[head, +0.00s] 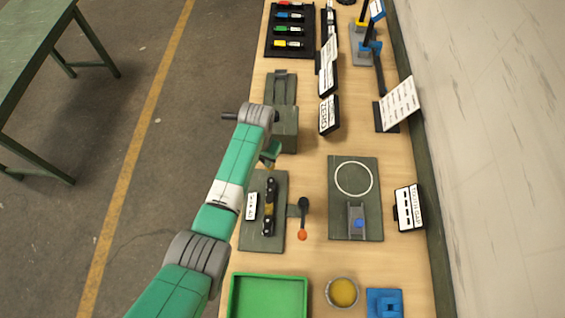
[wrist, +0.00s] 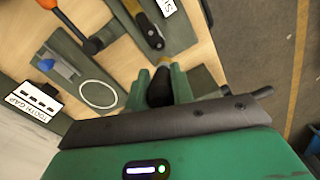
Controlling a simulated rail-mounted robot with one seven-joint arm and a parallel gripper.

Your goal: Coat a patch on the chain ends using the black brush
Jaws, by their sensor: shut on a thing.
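My gripper (wrist: 160,80) is shut on a black piece (wrist: 160,90), which looks like the black brush; a yellowish tip (wrist: 164,60) shows just beyond the fingers. In the head view my gripper (head: 270,155) is above the far end of the chain plate (head: 258,235), and my wrist hides most of what it holds. The dark chain pieces (head: 268,220) lie in a line on that plate, with a yellowish part in the middle. The chain also shows in the wrist view (wrist: 151,34), ahead of the fingers and apart from the yellowish tip.
An orange-ended black tool (head: 303,215) is right of the chain plate. Farther right is a plate with a white ring (head: 353,194). A green tray (head: 268,278), a bowl of yellow stuff (head: 343,292) and a blue block (head: 384,302) are at the near end. Upright signs (head: 408,206) line the right.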

